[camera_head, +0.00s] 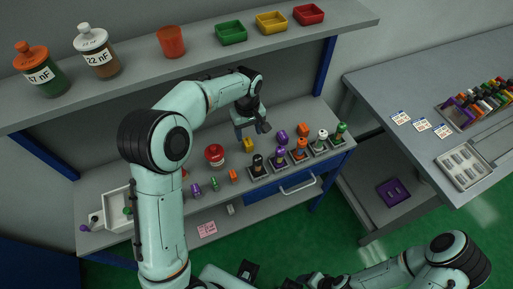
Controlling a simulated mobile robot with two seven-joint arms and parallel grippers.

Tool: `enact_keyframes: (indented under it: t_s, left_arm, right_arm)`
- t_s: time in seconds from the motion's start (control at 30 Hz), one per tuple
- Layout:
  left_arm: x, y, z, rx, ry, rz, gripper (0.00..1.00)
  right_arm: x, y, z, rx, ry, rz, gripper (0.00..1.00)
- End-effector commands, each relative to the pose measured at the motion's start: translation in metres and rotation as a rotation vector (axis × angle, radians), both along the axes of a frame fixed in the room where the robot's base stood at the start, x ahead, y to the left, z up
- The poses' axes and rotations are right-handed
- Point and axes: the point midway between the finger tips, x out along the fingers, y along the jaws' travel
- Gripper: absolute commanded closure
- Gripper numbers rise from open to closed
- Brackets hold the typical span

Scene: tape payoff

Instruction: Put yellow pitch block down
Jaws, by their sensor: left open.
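The yellow pitch block (248,146) is a small yellow piece on the grey bench top (130,172), toward the back. My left gripper (251,130) is open just above and behind the block, its fingers spread apart. The block looks clear of the fingers, though exact contact is too small to tell. My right gripper (314,281) is low at the bottom edge, far from the block, and its fingers do not show clearly.
A red round container (214,155) stands left of the block. A row of small stands with coloured pegs (299,151) is at right. An orange piece (304,129) and purple pieces lie nearby. A shelf (200,62) with jars and trays hangs above.

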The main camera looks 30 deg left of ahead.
Motion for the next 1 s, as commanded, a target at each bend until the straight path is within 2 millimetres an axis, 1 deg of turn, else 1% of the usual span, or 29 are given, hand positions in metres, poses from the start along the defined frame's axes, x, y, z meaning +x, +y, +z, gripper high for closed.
enact_keyframes:
  t_s: [0.07,0.37,0.5,0.6,0.7,0.9,0.93,0.97,1.0]
  left_arm:
    - [0.000,0.002,-0.003,-0.002,0.003,0.007,0.40]
    - [0.001,0.004,-0.036,-0.002,0.006,0.008,0.40]
    - [0.002,0.007,-0.058,-0.001,0.006,0.007,0.40]
    - [0.002,0.007,-0.070,-0.001,0.005,0.006,0.40]
    - [0.002,0.007,-0.075,-0.002,0.003,0.007,0.40]
    - [0.003,0.007,-0.075,-0.002,0.001,0.007,0.40]
    - [0.003,0.007,-0.075,-0.002,0.001,0.007,0.44]
    - [0.003,0.007,-0.075,-0.002,0.001,0.007,0.53]
    - [0.003,0.007,-0.075,-0.002,0.001,0.007,0.66]
  right_arm:
    - [0.000,0.000,0.000,0.000,-0.001,0.000,0.32]
    - [0.000,0.000,-0.001,0.000,-0.001,0.000,0.32]
    - [0.001,0.000,0.000,0.000,-0.001,0.000,0.32]
    - [0.000,0.000,-0.001,0.000,-0.001,0.000,0.32]
    - [0.000,0.000,-0.001,0.000,-0.001,0.000,0.32]
    - [0.000,0.000,-0.001,0.000,-0.001,0.000,0.32]
    - [0.000,0.000,-0.001,0.000,0.000,0.000,0.32]
    - [0.000,0.000,-0.001,0.000,0.000,0.000,0.32]
    - [0.000,0.000,-0.001,0.000,0.000,0.000,0.32]
